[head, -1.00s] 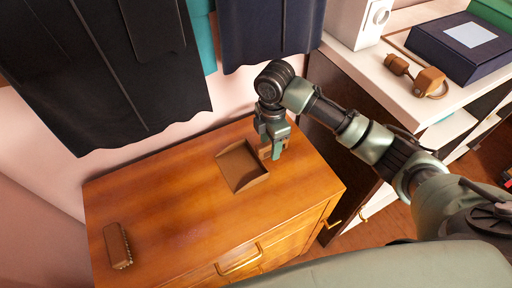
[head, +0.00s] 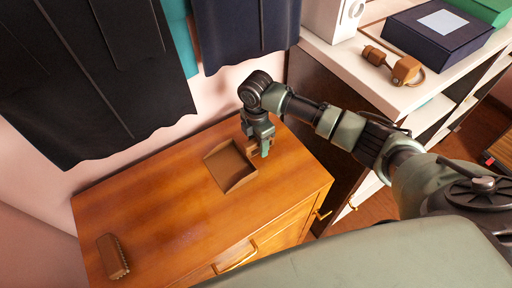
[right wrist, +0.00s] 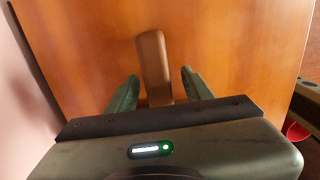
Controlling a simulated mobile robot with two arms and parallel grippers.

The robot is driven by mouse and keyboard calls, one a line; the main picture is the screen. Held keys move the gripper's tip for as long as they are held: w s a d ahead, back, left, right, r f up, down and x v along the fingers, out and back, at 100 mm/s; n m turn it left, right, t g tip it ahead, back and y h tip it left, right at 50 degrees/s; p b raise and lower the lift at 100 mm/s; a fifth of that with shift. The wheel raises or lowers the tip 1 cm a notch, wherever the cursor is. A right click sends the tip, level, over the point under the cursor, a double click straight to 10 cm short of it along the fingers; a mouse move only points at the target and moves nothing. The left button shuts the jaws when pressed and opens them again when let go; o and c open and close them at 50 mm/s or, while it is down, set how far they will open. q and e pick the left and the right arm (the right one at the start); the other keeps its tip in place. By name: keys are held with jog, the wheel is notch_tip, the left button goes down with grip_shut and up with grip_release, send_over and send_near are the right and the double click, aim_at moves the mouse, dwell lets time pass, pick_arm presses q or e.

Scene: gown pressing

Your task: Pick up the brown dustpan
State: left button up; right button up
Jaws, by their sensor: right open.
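The brown dustpan (head: 230,168) lies on the wooden dresser top, its tray open and empty. Its handle side is at my right gripper (head: 262,148), which points down at the dustpan's right edge. In the right wrist view the brown handle (right wrist: 153,62) lies between the two fingers of the right gripper (right wrist: 160,84). The fingers are apart, with a gap on each side of the handle. The tray is hidden in that view. My left gripper is in no view.
A brown brush (head: 113,257) lies at the dresser's (head: 175,205) front left. Dark garments (head: 100,80) hang behind it. A white shelf unit (head: 400,95) on the right holds a dark blue box (head: 437,38) and a brown object (head: 404,70). The dresser's middle is clear.

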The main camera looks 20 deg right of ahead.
grip_shut()
jog(key=shift+r, duration=0.15)
